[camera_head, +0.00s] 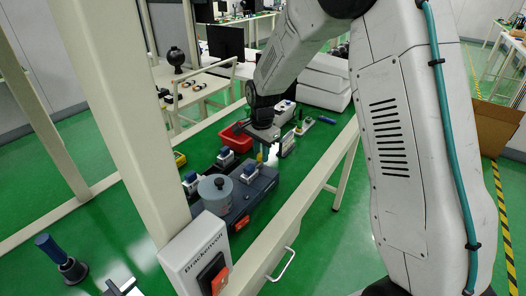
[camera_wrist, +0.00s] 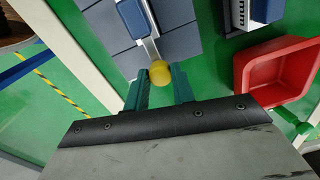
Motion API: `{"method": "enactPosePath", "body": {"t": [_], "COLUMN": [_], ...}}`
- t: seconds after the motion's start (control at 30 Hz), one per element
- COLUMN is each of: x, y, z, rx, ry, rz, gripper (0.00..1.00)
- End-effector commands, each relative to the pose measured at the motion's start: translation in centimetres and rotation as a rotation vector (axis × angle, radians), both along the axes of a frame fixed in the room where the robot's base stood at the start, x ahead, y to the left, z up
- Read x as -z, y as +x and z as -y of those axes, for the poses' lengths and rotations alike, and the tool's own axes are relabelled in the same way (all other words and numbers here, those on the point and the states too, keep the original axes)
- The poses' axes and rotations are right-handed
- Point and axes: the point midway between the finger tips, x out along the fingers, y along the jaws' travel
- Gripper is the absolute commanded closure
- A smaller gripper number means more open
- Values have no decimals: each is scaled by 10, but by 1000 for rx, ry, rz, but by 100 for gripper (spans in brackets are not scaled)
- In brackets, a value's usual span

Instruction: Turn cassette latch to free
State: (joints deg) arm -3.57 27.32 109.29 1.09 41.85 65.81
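The latch lever (camera_wrist: 150,48) is a pale metal bar ending in a round yellow knob (camera_wrist: 159,73). It extends from a dark grey-blue unit (camera_wrist: 180,32) with a blue block (camera_wrist: 131,16) on top. In the head view this unit (camera_head: 262,184) stands on the green bench. My gripper (camera_wrist: 161,84) is open, its two teal fingers apart. The knob shows at the fingertips, between them in the picture; I cannot tell whether either finger touches it. In the head view my gripper (camera_head: 263,148) is over the unit's far end, and the knob is hard to make out.
A red bin (camera_wrist: 280,72) lies close to the right of my gripper; the head view also shows it (camera_head: 234,140). A grey cylinder (camera_head: 215,193) stands on the near end of the unit. A cream frame post (camera_head: 113,100) rises at the left.

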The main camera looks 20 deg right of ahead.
Motion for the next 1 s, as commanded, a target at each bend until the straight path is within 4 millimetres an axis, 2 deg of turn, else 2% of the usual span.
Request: {"method": "enactPosePath", "body": {"t": [0.03,0.07,0.47,1.0], "x": [-1,-1,-1,-1], "y": [1,1,2,2], "z": [0,10,0,-2], "rx": [0,5,-94,-566], "ry": [0,1,0,2], "rz": [3,3,4,5], "gripper": [98,98,98,98]}}
